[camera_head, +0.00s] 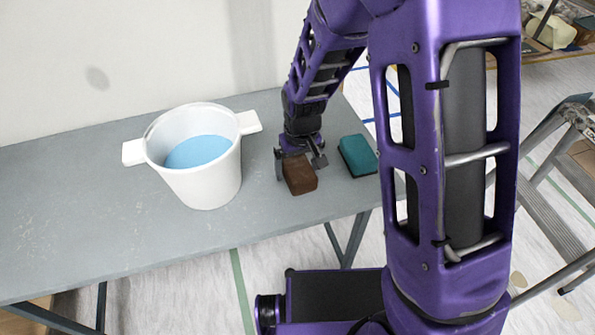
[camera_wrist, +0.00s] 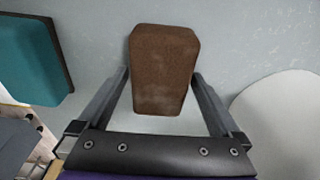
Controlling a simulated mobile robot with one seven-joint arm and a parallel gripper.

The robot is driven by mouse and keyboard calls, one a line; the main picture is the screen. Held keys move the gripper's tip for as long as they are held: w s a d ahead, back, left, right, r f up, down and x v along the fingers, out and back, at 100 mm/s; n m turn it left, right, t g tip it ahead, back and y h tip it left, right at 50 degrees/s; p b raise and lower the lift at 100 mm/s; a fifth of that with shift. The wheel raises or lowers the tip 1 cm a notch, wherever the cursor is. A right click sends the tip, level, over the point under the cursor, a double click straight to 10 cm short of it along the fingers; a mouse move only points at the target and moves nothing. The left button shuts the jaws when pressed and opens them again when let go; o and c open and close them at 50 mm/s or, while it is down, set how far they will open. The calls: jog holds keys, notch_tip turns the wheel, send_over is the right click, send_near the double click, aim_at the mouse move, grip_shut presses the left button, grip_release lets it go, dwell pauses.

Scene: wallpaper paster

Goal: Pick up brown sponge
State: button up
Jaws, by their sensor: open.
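The brown sponge (camera_head: 299,175) lies on the grey table, right of the white bucket, in the head view. It fills the middle of the wrist view (camera_wrist: 163,70). My gripper (camera_head: 299,166) is open over the sponge, with one finger at each side of it. The sponge's far end reaches beyond the fingertips in that view.
A white bucket (camera_head: 205,185) with blue liquid stands left of the sponge. A teal sponge (camera_head: 358,155) with a dark base lies close to its right, near the end of the table (camera_head: 80,215). The table's front edge is near the brown sponge. A stepladder (camera_head: 550,190) stands at right.

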aim_at(298, 165)
jog(key=c, duration=1.2)
jog(key=shift+o, duration=0.2)
notch_tip(298, 165, up, 10)
jog(key=shift+r+p, duration=0.1)
jog(key=shift+p, duration=0.95)
jog(key=o, duration=0.6)
jog(key=c, duration=0.7)
